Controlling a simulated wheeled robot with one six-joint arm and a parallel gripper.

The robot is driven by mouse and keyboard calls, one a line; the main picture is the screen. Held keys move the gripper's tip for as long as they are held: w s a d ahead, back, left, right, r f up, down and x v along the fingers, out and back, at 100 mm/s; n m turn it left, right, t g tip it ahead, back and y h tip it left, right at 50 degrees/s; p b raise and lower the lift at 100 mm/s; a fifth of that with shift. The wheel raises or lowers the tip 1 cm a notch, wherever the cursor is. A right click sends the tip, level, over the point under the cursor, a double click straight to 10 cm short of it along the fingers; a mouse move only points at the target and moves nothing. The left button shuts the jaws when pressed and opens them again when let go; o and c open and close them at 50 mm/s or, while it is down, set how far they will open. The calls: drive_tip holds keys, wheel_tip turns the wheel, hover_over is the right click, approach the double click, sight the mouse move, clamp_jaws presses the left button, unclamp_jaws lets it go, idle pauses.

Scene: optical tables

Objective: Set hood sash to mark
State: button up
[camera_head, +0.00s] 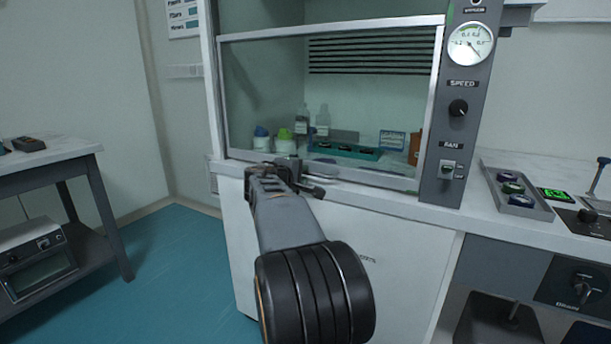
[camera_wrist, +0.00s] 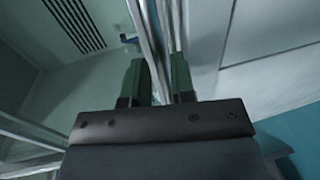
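The fume hood sash is a glass pane in a pale metal frame, with its top rail (camera_head: 330,29) high up and its lower rail (camera_head: 375,180) close above the worktop. I cannot tell whether the fingers press on the rail.
Behind the glass are bottles (camera_head: 284,138) and a teal tray (camera_head: 345,150). The right post carries a gauge (camera_head: 470,43), a speed knob (camera_head: 458,107) and a fan switch (camera_head: 447,170). A grey tray (camera_head: 517,197) lies on the right worktop. The floor (camera_head: 165,260) at left is clear.

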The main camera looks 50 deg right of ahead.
drive_tip(key=shift+x, duration=1.45)
clamp_jaws()
